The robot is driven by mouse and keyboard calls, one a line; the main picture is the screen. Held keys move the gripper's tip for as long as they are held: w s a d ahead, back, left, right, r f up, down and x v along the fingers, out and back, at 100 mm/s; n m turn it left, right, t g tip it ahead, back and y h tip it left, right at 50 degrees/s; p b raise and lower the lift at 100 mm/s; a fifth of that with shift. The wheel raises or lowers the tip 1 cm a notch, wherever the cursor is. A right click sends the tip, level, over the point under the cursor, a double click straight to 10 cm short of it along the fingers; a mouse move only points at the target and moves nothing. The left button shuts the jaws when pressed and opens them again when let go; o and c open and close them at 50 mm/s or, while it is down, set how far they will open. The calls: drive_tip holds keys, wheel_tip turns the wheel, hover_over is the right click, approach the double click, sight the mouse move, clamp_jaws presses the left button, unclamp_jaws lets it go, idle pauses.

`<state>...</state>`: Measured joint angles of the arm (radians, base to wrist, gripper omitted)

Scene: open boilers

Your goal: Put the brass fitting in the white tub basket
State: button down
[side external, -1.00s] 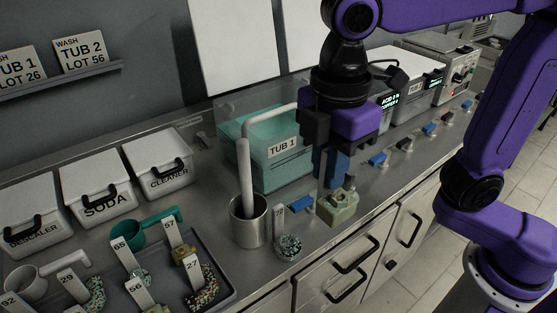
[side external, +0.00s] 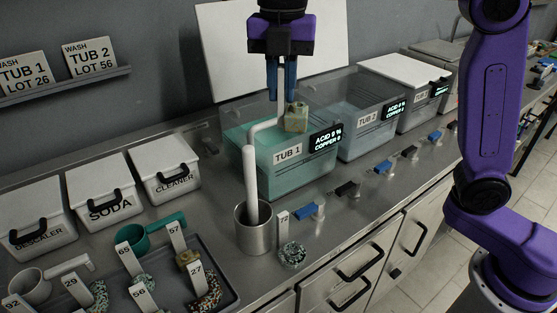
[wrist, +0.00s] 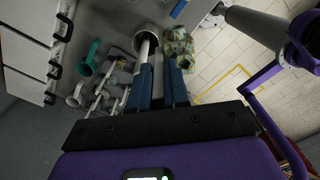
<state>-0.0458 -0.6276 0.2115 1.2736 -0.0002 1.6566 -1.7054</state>
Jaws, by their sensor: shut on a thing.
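The brass fitting (side external: 296,118), a blocky, mottled brown-green piece, hangs raised at the fingertips of my gripper (side external: 281,97). It also shows at the finger ends in the wrist view (wrist: 179,48). My gripper's blue fingers are shut on it. In the side view the fitting overlaps the clear TUB 1 (side external: 290,172), which holds teal liquid; whether it is inside the rim or in front of it I cannot tell. I cannot make out a white basket in any tub; a bent white rod (side external: 251,180) runs from a metal cup toward TUB 1.
The metal cup (side external: 254,237) and a speckled piece tagged 72 (side external: 292,255) stand in front of TUB 1. TUB 2 (side external: 362,130) is to its right. Lidded white boxes (side external: 100,190) and a tray of tagged parts (side external: 222,258) are at left. Small blue and black valves line the counter front.

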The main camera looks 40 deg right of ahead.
drive_tip(key=w+d+f+n, duration=0.3)
drive_tip(key=w+d+n, duration=0.7)
drive_tip(key=w, duration=0.4)
drive_tip(key=shift+m, duration=0.6)
drive_tip(key=f, duration=2.1)
drive_tip(key=shift+s+d+f, duration=0.2)
drive_tip(key=shift+d+f, duration=0.15)
drive_tip(key=shift+f, duration=0.05)
drive_tip(key=shift+f, duration=0.1)
drive_tip(key=c, duration=1.1)
unclamp_jaws()
wheel_tip(320, 180, up, 12)
